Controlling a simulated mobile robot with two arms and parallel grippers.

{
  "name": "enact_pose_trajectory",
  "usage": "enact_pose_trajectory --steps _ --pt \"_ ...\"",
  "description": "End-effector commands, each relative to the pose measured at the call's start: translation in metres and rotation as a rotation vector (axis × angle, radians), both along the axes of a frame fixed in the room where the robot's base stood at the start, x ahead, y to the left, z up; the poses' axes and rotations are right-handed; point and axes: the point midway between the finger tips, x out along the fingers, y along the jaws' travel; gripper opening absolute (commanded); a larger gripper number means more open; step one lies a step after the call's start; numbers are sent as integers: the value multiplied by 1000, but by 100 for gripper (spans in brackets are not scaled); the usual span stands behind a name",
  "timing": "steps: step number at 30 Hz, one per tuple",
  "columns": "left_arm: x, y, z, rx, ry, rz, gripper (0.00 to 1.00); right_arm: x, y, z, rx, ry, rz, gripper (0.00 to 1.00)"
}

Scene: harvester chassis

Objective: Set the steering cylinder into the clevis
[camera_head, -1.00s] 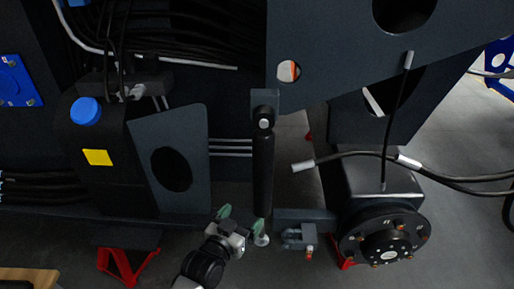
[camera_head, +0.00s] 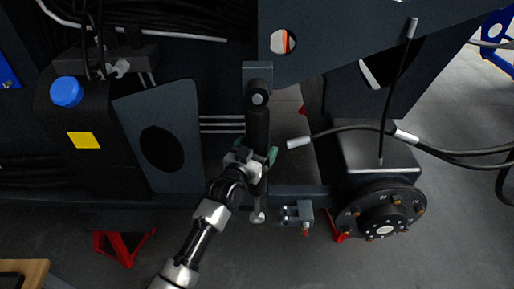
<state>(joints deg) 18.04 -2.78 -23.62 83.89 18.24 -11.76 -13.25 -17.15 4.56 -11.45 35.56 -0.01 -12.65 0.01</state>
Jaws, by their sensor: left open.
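The steering cylinder (camera_head: 258,123) is a dark tube hanging nearly upright from a bracket on the frame. Its bright rod end (camera_head: 258,217) points down and hangs free. The clevis (camera_head: 296,213) is a small grey fork on the axle beam, just right of the rod end and apart from it. My left gripper (camera_head: 257,155), with green fingertips, is at the middle of the cylinder. It is open, with a fingertip showing to the right of the tube; the gripper hides part of the tube. Whether it touches the tube I cannot tell. My right gripper is not in view.
A wheel hub (camera_head: 381,217) with bolts is right of the clevis. A hose with a pale end (camera_head: 298,142) reaches in close to the cylinder's right side. A dark tank with a blue cap (camera_head: 67,91) and a plate with an oval hole (camera_head: 160,140) are on the left.

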Motion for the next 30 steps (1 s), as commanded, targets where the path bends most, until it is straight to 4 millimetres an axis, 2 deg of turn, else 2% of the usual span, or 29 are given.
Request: enact_pose_trajectory --steps 10,23,26,30 --pt "4 -2 0 0 1 0 88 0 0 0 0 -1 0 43" --pt "4 -2 0 0 1 0 23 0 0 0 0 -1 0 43" --pt "4 -5 -1 -14 1 -1 20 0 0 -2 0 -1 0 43" --pt "4 -26 -1 -133 4 -2 21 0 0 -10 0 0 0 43"
